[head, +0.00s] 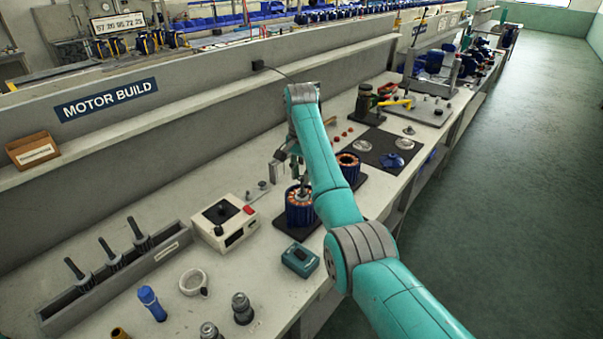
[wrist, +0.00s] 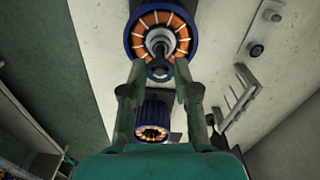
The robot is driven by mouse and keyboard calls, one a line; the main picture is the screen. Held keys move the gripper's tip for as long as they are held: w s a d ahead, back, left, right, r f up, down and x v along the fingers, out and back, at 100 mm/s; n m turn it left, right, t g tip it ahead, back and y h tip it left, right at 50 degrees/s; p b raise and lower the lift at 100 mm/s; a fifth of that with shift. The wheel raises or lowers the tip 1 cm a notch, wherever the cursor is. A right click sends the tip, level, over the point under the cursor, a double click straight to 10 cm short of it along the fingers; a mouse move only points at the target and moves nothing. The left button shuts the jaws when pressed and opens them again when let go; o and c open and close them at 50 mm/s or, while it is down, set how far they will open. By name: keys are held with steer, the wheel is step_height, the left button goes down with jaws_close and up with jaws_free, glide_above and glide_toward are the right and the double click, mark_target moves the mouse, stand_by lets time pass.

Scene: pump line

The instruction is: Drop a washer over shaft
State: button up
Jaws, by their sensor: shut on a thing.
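In the wrist view, my gripper (wrist: 159,72) is shut on a small dark washer (wrist: 158,69), held between its fingertips. Beyond it is a blue motor housing (wrist: 133,30) with a ring of copper windings. A light metal shaft (wrist: 160,46) stands in its middle. The washer appears just below the shaft in the picture; I cannot tell its height above the shaft end. In the head view, the same housing (head: 299,212) stands on a dark mat under my arm. My fingertips and the washer are too small to make out clearly there.
A second blue wound motor (head: 347,165) stands just behind. A white boxed device (head: 223,222) is to the left and a teal box (head: 300,260) in front. A grey tray (head: 118,272) holds several dark-handled tools. Bare bench lies between them.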

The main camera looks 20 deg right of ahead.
steer(key=shift+f, duration=1.05)
steer(key=o, duration=1)
